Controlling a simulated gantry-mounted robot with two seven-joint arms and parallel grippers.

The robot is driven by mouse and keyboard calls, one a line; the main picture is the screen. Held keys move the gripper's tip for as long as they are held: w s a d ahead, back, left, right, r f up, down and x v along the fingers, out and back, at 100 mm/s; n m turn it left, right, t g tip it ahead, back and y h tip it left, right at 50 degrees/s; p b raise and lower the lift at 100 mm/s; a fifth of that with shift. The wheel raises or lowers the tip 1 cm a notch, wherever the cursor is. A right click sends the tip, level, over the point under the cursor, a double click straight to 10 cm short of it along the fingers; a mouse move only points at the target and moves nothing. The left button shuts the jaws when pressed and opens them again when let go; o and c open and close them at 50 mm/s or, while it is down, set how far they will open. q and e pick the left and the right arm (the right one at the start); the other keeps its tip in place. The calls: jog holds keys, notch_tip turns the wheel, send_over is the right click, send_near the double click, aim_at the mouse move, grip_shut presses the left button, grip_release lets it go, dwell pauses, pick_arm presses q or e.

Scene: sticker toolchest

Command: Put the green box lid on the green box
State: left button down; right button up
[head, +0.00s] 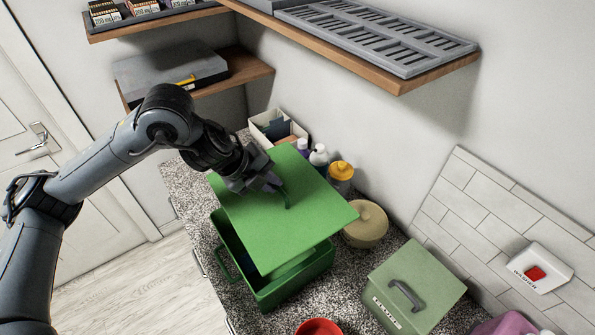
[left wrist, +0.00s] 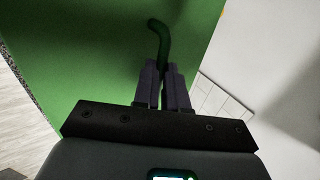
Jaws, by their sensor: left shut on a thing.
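The green box (head: 295,283) stands open on the speckled counter, with part of its inside showing at its left. The green box lid (head: 301,226) is a flat green panel with a dark green handle. It is over the box, shifted and tilted, and covers part of the opening. I cannot tell whether it touches the rim. My left gripper (head: 270,183) is shut on the lid's handle. In the left wrist view the gripper's fingers (left wrist: 166,78) close around the curved handle (left wrist: 158,36), with the lid (left wrist: 95,55) behind. My right gripper is not in view.
A beige round pot (head: 366,224), a yellow-capped jar (head: 341,172) and white bottles stand behind the lid. A paler green lidded box (head: 415,285) stands to the right, and a red bowl (head: 319,327) at the front. A wooden shelf (head: 400,82) overhangs the counter.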

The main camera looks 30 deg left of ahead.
aim_at(256, 199)
pick_arm(q)
jog(key=f, duration=0.1)
jog(key=s+a+f, duration=0.1)
jog(key=f, duration=0.1)
jog(key=shift+s+a+f, duration=0.3)
jog(key=shift+a, duration=0.05)
jog(key=shift+s+a+f, duration=0.15)
jog(key=shift+s+f, duration=0.1)
jog(key=shift+f, duration=0.25)
jog(key=shift+s+a+f, duration=0.1)
jog(key=shift+s+f, duration=0.1)
jog(key=shift+f, duration=0.25)
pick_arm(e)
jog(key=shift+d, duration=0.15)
pick_arm(q)
jog(key=shift+a, duration=0.1)
jog(key=shift+f+b, duration=1.6)
jog(key=shift+f, duration=0.45)
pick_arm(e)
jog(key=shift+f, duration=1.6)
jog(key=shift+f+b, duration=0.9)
pick_arm(q)
notch_tip(256, 199, down, 3)
jog(key=shift+r, duration=0.2)
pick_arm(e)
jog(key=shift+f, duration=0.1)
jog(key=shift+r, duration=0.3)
